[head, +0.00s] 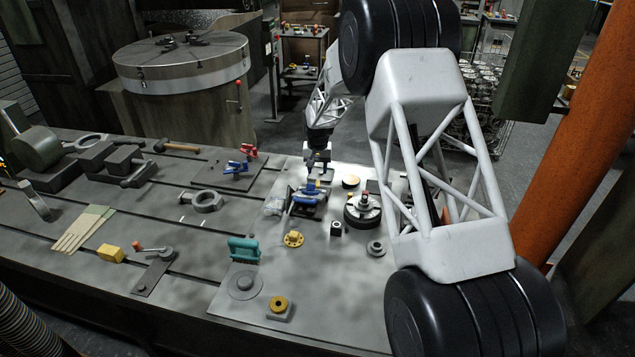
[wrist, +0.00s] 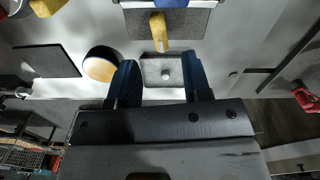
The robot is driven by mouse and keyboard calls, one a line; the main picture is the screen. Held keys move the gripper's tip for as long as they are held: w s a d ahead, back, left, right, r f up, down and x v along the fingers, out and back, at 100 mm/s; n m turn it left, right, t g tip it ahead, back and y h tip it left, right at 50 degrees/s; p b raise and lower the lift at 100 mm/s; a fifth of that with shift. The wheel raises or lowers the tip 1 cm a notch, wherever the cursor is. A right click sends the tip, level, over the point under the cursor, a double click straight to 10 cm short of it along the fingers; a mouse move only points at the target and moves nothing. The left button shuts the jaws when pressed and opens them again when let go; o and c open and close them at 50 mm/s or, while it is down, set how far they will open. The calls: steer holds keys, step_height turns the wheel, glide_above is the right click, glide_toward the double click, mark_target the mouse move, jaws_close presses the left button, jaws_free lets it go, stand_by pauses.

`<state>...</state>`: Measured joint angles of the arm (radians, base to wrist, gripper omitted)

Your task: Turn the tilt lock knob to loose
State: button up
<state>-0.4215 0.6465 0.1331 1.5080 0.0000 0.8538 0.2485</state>
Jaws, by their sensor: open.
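My gripper (head: 317,172) is open and points down over the back of the bench plate. In the wrist view its two blue fingers (wrist: 162,76) are apart, with nothing held. A grey block with a small round pale stud (wrist: 166,74) shows beyond and between the fingertips; contact cannot be judged. A yellow lever-like piece (wrist: 158,32) lies just past it, on a dark plate. In the head view a blue fixture (head: 309,196) stands just in front of the gripper. No part is clearly marked as the tilt lock knob, and no loose marking is readable.
A round yellow-topped piece (head: 351,181) and a dark handwheel (head: 362,212) stand right of the gripper. A yellow flange (head: 293,239) and a teal-handled tool (head: 243,248) lie nearer. Blue and red clamps (head: 238,168) sit to the left.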

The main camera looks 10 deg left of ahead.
mark_target(318, 182)
steer(key=shift+f, duration=3.1)
jaws_close()
